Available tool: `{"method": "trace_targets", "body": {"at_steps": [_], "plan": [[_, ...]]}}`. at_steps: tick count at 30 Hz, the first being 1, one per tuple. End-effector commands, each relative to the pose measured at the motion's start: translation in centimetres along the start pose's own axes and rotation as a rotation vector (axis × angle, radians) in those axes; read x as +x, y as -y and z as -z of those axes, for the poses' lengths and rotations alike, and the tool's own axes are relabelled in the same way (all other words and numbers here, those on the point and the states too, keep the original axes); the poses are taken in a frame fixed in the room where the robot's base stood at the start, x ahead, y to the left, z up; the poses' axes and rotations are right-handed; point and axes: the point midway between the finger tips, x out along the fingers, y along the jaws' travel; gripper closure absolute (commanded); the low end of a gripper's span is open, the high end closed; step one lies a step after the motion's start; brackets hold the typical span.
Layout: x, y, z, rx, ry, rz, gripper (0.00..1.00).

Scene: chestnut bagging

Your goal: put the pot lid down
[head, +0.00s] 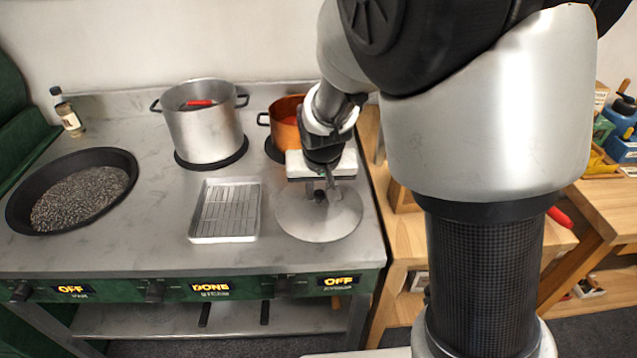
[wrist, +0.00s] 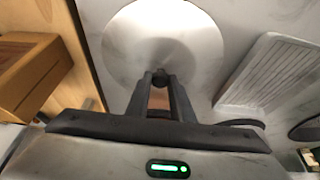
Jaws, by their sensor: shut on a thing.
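The pot lid (head: 340,222) is a round metal disc with a dark knob, at the right front of the steel stove top. My gripper (head: 320,192) is above it, shut on its knob. In the wrist view my gripper's two dark fingers (wrist: 161,82) close on the knob, with the lid (wrist: 130,45) spread out beyond them. The lid looks level and at or just above the stove top; I cannot tell whether it touches. A large open steel pot (head: 203,135) stands at the back with a red thing inside it.
A slotted metal tray (head: 225,212) lies just left of the lid. A copper pot (head: 286,128) stands behind my gripper, partly hidden by my arm. A black pan (head: 20,212) of small dark bits is at the left. Wooden shelving (head: 400,250) adjoins the stove's right edge.

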Motion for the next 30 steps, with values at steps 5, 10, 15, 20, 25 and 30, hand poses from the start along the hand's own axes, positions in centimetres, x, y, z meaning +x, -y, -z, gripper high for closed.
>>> {"method": "trace_targets", "body": {"at_steps": [5,10,15,20,25,30], "plan": [[0.4,0.0,-0.1,0.0,-0.001,0.0,1.0],[0.3,0.0,-0.1,0.0,0.0,0.0,0.61],[0.3,0.0,-0.1,0.0,0.0,0.0,0.61],[-0.4,0.0,0.1,-0.001,0.0,0.001,0.61],[-3.2,0.1,0.2,-0.001,-0.003,0.003,0.61],[-7.0,0.1,0.2,-0.002,-0.003,0.004,0.61]]}}
